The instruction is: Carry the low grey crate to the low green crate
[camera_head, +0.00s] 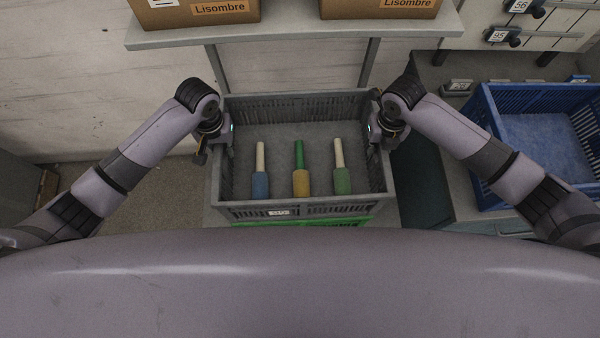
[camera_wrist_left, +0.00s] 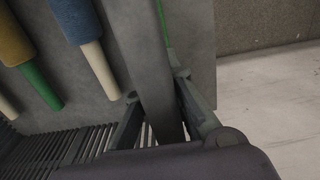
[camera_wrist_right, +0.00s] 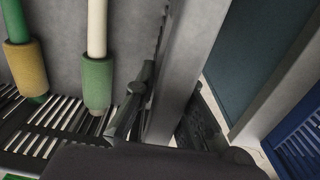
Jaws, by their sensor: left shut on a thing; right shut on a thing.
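The low grey crate (camera_head: 290,211) is in the middle of the head view, with several wound cones inside: a blue one (camera_head: 260,184), a yellow one (camera_head: 301,182) and a green one (camera_head: 341,180). My left gripper (camera_head: 222,140) is shut on the crate's left wall. My right gripper (camera_head: 378,132) is shut on its right wall. Both wrist views show the fingers either side of a wall, the left (camera_wrist_left: 165,110) and the right (camera_wrist_right: 160,110). The low green crate (camera_head: 300,222) shows only as a green edge below the grey crate's near side; the rest is hidden.
A shelf (camera_head: 290,32) with cardboard boxes (camera_head: 200,12) stands behind the crate. A blue crate (camera_head: 540,140) is on a surface to the right. A dark teal panel (camera_head: 420,180) is close to the crate's right side. Bare floor (camera_head: 150,190) shows to the left.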

